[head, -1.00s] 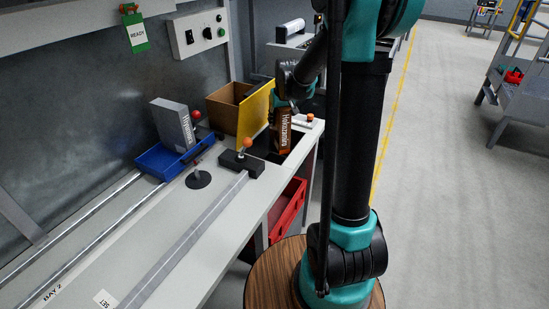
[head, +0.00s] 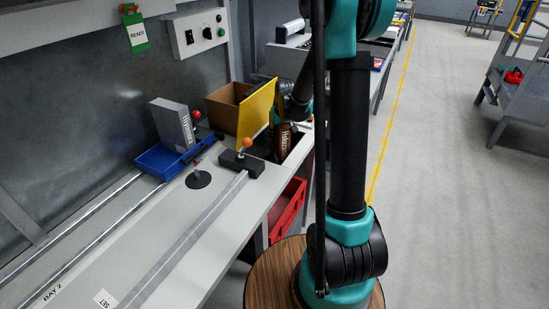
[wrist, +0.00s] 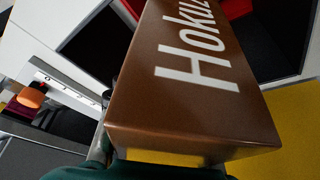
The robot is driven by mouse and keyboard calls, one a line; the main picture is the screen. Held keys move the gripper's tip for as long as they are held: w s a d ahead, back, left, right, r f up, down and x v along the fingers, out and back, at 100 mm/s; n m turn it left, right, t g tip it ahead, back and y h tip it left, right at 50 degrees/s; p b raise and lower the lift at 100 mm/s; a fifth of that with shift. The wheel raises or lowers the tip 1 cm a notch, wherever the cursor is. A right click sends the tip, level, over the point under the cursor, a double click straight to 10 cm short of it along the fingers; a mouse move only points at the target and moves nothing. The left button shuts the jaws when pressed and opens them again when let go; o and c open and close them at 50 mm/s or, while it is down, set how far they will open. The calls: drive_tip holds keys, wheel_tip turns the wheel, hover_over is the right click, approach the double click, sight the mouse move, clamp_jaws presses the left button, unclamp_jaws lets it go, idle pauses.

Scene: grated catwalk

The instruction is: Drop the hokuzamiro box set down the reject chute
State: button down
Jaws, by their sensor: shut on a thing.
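The brown hokuzamiro box (head: 283,142), with white lettering, is in my gripper (head: 279,116), beside the yellow panel. The wrist view shows the box (wrist: 190,85) large and close, tilted in the picture. My gripper is shut on it; its fingers are mostly hidden by the box and my arm. The dark square opening of the reject chute (head: 300,147) is in the bench top, at and below the box. In the wrist view a dark opening (wrist: 280,42) with red inside lies behind the box. I cannot tell whether the box's lower end is inside the opening.
The yellow panel (head: 257,108) stands close left of the box, by an open cardboard carton (head: 222,108). A grey box (head: 172,122) sits in a blue tray (head: 160,160). An orange-knobbed lever (head: 247,143) stands in front. A red bin (head: 288,208) is under the bench.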

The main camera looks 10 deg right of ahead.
drive_tip(key=c, duration=0.9)
unclamp_jaws()
drive_tip(key=v, duration=1.2)
drive_tip(key=shift+s, duration=0.15)
drive_tip(key=shift+m+h, duration=0.3)
drive_tip(key=shift+m, duration=0.6)
drive_tip(key=s+d+f, duration=0.1)
drive_tip(key=s+f, duration=0.2)
drive_tip(key=s, duration=0.6)
drive_tip(key=s+d+f, duration=0.1)
drive_tip(key=s+f, duration=0.3)
drive_tip(key=s, duration=0.5)
drive_tip(key=s+d+f, duration=0.1)
drive_tip(key=s+f, duration=0.3)
drive_tip(key=s, duration=0.5)
drive_tip(key=shift+d, duration=0.35)
